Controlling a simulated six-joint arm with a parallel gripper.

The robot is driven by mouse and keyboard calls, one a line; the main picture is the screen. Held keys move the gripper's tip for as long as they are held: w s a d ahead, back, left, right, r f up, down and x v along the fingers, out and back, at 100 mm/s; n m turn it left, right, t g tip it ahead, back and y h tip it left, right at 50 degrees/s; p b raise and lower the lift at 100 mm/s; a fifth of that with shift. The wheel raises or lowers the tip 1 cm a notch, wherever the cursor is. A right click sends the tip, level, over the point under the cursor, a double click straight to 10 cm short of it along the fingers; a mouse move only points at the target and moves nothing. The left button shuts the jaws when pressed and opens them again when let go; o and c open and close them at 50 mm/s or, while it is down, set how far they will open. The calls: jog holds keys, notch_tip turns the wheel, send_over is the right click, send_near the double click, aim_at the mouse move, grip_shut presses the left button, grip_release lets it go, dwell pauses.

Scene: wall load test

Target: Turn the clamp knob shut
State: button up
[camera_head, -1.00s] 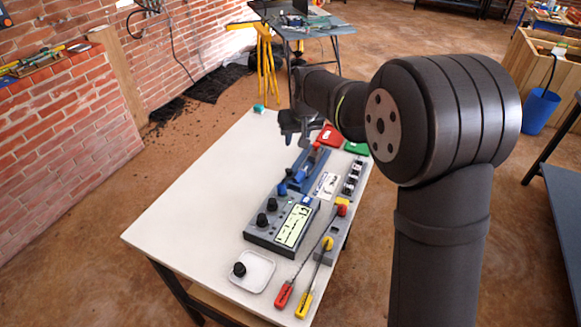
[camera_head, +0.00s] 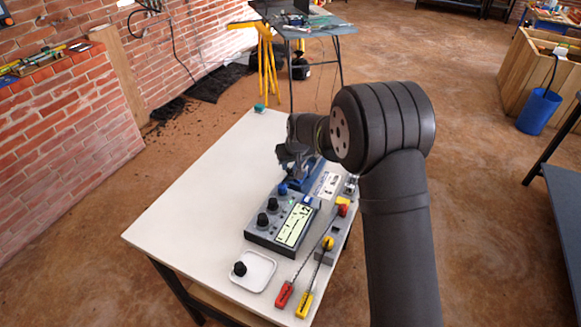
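A blue clamp-like fixture (camera_head: 309,184) sits on the white table, behind the grey meter box. A small blue knob (camera_head: 283,189) shows at its near left end, by the back edge of the meter box; I cannot tell for sure that it is the clamp knob. My gripper (camera_head: 291,162) is dark and hangs over the fixture's left side, just behind the blue knob. It looks apart from that knob. My arm hides much of the fixture. The fingers are too small and dark to show whether they are open.
The grey meter box (camera_head: 262,233) has black knobs and a lit screen. A white tray (camera_head: 262,284) holds a black knob (camera_head: 240,268). Red (camera_head: 284,295) and yellow (camera_head: 304,304) probes lie at the front right. The table's left side (camera_head: 190,210) is clear.

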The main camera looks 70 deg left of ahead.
aim_at(290, 169)
jog(key=shift+x, duration=1.55)
grip_shut()
